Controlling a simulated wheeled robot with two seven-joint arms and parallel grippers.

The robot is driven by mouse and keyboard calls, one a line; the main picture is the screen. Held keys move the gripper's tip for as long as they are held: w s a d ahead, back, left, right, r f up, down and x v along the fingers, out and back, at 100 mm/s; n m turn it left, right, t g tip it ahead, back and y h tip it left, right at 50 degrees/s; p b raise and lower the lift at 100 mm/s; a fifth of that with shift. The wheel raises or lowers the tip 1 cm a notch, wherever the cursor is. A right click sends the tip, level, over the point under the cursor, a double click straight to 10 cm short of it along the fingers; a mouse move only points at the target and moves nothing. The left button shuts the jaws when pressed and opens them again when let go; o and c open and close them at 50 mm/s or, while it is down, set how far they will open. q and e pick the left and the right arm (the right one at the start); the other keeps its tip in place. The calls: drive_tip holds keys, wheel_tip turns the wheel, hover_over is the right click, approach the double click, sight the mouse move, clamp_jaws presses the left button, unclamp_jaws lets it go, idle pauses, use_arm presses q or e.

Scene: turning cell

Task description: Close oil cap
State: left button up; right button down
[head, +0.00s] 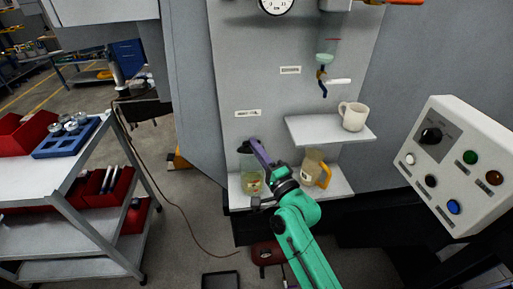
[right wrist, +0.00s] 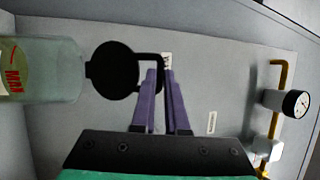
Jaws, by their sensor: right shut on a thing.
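A clear container (head: 251,182) with a green and yellow label stands upright on the lower shelf. In the right wrist view the container (right wrist: 38,70) lies sideways at the left edge, with a red-lettered label. A round black cap (right wrist: 113,71) joins its mouth by a small hinge and stands open, in line with the container's side. A bent black tab runs from the cap to between my right gripper's purple fingers (right wrist: 160,85), which are shut on it. In the head view my right gripper (head: 256,150) is at the container's top. My left gripper is out of view.
An orange-handled jug (head: 316,169) stands right of the container on the lower shelf, near my arm. A white mug (head: 353,116) is on the upper shelf (head: 306,130). A control box (head: 455,165) is at the right, and a cart (head: 50,181) at the left.

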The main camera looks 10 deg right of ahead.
drive_tip(key=shift+f, duration=0.15)
drive_tip(key=c, duration=1.2)
unclamp_jaws()
drive_tip(key=shift+w, duration=0.15)
drive_tip(key=b+v, duration=0.4)
drive_tip(key=v, duration=1)
drive_tip(key=shift+s, duration=0.3)
drive_tip(key=shift+d+f, duration=0.1)
drive_tip(key=shift+f, duration=0.05)
